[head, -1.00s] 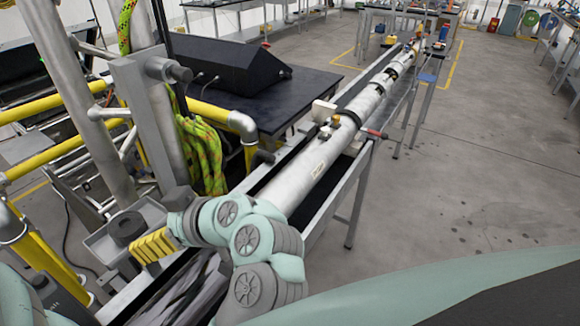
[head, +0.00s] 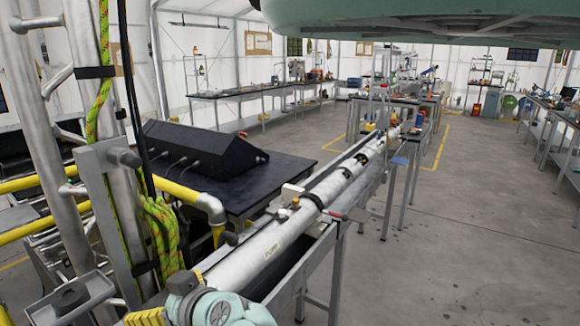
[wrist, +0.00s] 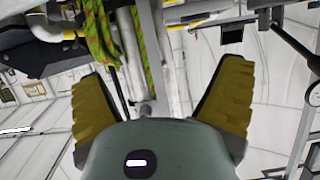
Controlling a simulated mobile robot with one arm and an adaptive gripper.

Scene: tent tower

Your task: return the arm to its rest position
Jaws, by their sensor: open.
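My gripper (wrist: 165,75) is open and empty in the wrist view, with its two ribbed yellow fingers wide apart. Blurred poles, a green rope and white tent wall show beyond the fingers. In the head view a ribbed yellow finger of my gripper (head: 145,317) shows at the bottom edge, beside the teal and grey joints of my arm. The rest of the arm is cut off below the frame. The gripper is close to the near end of the long silver tube (head: 262,247); I cannot tell the exact gap.
A grey tray (head: 78,296) on a metal post stands left of my gripper. A black table (head: 238,196) with a black console (head: 190,160) stands behind. The floor at right (head: 450,250) is clear.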

